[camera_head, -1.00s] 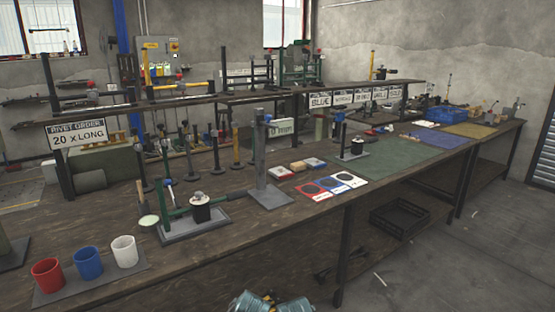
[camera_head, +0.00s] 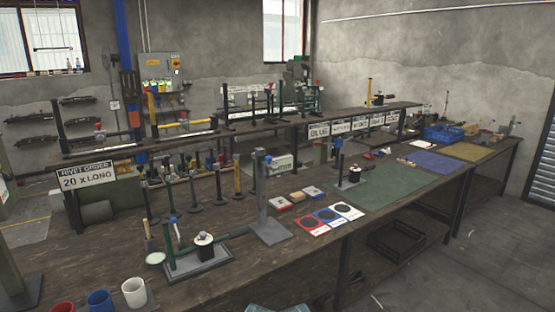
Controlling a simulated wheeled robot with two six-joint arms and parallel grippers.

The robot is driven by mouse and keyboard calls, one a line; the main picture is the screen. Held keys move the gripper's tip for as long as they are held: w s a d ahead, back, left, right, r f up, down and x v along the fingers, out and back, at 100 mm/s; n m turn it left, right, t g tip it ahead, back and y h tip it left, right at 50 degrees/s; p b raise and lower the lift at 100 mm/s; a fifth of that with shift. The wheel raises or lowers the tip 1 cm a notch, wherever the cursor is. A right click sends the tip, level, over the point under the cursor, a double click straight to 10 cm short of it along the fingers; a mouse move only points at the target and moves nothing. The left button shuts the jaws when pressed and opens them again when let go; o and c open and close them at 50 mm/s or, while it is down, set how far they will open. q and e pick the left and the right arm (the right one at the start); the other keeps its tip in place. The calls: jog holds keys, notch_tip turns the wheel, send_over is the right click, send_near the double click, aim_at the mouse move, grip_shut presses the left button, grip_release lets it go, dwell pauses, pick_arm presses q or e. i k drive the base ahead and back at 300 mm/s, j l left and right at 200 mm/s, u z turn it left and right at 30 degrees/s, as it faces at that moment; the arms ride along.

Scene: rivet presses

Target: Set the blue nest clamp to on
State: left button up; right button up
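A small press with a blue upper part (camera_head: 339,152) stands on the bench at the edge of the green mat. It has a black cylinder (camera_head: 354,173) on its base; a nest clamp and its setting are too small to make out. A second press with a green frame (camera_head: 184,262) and a grey base stands nearer, at left of centre. It carries a dark cylinder with a pale top (camera_head: 204,244). I cannot tell which part is the blue nest clamp. Neither of my grippers shows; only a pale sliver of my own body is at the bottom edge.
Red, blue and white cups (camera_head: 134,292) stand at the near left. A grey upright post (camera_head: 262,195) stands between the presses. Red, blue and white cards (camera_head: 329,217) lie before the green mat (camera_head: 405,180). A raised shelf runs behind. Open floor (camera_head: 460,265) lies right.

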aim_at(172, 220)
jog(key=j+z, duration=0.1)
jog(key=j, duration=0.55)
jog(key=k+j+z, duration=0.1)
jog(key=j, duration=0.5)
jog(key=k+j+z, duration=0.1)
jog(key=j, duration=0.55)
jog(key=k+j+z, duration=0.15)
jog(key=j, duration=0.45)
jog(key=k+j+z, duration=0.1)
jog(key=j, duration=0.5)
jog(key=k+j+z, duration=0.1)
jog(key=k+j, duration=0.2)
jog(key=j, duration=0.3)
jog(key=k+j+z, duration=0.1)
jog(key=j, duration=0.45)
jog(key=k+j+z, duration=0.1)
jog(key=k+j, duration=0.25)
jog(key=j, duration=0.2)
jog(key=i+l+u, duration=0.1)
jog(key=u, duration=0.25)
jog(key=i+l+u, duration=0.1)
jog(key=l+u, duration=0.35)
jog(key=u, duration=0.25)
jog(key=i+l+u, duration=0.1)
jog(key=l+u, duration=0.2)
jog(key=l, duration=0.75)
jog(key=l+u, duration=0.25)
jog(key=l, duration=1.5)
jog(key=k+l, duration=0.1)
jog(key=l, duration=0.6)
